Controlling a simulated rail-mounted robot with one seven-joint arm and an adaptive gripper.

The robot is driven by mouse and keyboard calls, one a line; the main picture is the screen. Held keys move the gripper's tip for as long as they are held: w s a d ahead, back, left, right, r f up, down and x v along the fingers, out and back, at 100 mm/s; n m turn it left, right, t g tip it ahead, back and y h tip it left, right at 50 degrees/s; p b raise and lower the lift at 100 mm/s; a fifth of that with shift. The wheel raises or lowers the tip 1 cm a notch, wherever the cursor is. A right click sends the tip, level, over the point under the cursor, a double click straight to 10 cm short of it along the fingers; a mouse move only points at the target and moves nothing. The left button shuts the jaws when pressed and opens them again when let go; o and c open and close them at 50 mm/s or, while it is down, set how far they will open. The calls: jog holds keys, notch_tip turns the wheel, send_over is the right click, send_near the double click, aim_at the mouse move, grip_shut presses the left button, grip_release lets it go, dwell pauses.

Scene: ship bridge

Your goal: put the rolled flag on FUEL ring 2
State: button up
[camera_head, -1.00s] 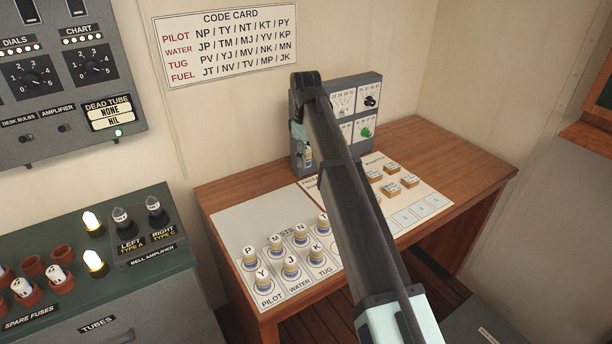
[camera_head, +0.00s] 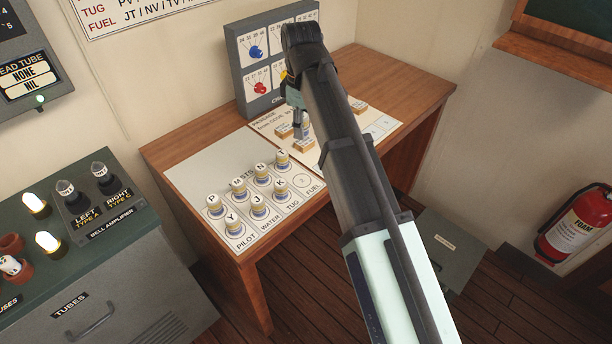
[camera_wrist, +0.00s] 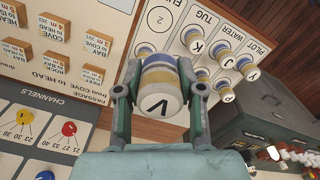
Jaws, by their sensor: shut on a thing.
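My gripper (camera_wrist: 161,92) is shut on the rolled flag (camera_wrist: 160,78), a white-capped roll marked V with blue and yellow bands. In the head view my gripper (camera_head: 298,120) hangs over the passage card on the desk, partly hidden by my arm. FUEL ring 2 (camera_head: 303,181) is an empty circle at the near end of the FUEL column; it also shows in the wrist view (camera_wrist: 163,17). The T flag (camera_head: 281,158) stands in the other FUEL ring, behind it. The held flag is apart from ring 2.
The K flag (camera_head: 280,189) stands beside ring 2, with several other lettered flags to its left. Wooden blocks (camera_head: 304,144) lie on the passage card. The grey channels box (camera_head: 254,100) stands at the desk's back.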

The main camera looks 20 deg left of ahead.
aim_at(303, 181)
notch_tip(303, 181, down, 18)
jog(key=p, duration=0.3)
dwell(0.4)
jog(key=o, duration=1)
jog(key=shift+f, duration=0.1)
notch_tip(303, 181, up, 12)
jog(key=shift+r+b, duration=0.15)
jog(key=shift+b, duration=0.95)
